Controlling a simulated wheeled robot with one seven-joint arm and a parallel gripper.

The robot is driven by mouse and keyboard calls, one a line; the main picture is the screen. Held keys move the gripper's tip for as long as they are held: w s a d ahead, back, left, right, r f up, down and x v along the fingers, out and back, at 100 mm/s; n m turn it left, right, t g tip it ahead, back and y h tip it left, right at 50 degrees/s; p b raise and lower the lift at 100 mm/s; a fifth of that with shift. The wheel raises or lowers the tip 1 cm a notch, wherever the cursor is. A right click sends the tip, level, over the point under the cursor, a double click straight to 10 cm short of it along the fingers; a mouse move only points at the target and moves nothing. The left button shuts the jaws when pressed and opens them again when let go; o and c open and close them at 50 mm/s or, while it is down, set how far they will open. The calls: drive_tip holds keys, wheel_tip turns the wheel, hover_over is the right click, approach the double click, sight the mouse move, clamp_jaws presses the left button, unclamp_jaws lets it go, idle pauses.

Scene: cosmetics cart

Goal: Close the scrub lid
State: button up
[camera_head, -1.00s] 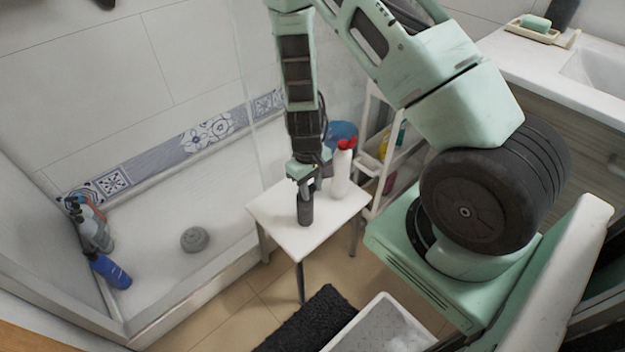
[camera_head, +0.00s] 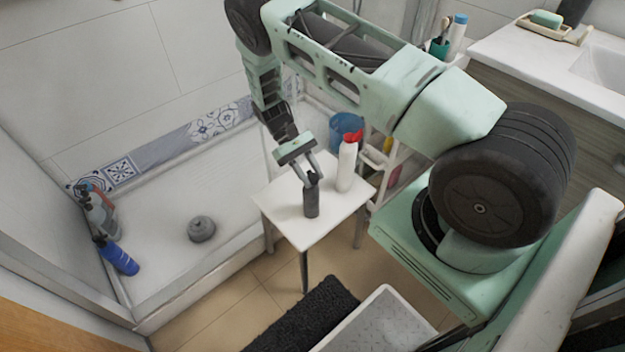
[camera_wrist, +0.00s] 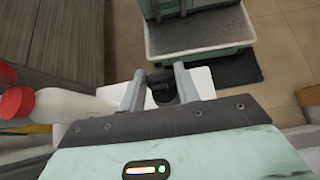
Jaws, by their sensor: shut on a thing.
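The dark grey scrub bottle (camera_head: 311,202) stands upright on a small white stool (camera_head: 290,225). My gripper (camera_head: 311,177) reaches down to it at a slant from the upper left, with its fingers shut around the black lid part at the bottle's top. In the wrist view the bottle's dark top (camera_wrist: 162,90) shows between the two fingertips of my gripper (camera_wrist: 160,84). The fingers hide part of the lid, and I cannot tell whether it is fully closed.
A white bottle with a red cap (camera_head: 347,163) stands close behind, to the right on the stool. A white shelf cart (camera_head: 392,160) and blue bucket (camera_head: 346,130) are behind it. The shower tray (camera_head: 165,220) lies left. A black mat (camera_head: 302,318) lies in front.

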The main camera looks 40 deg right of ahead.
drive_tip(key=shift+w+f+g+b, duration=0.25)
drive_tip(key=shift+f+g+b, duration=0.15)
drive_tip(key=shift+g+b, duration=0.5)
drive_tip(key=shift+r, duration=0.1)
drive_tip(key=o, duration=1)
wheel_tip(320, 180, up, 10)
drive_tip(key=shift+r+p, duration=0.1)
drive_tip(key=shift+p, duration=0.25)
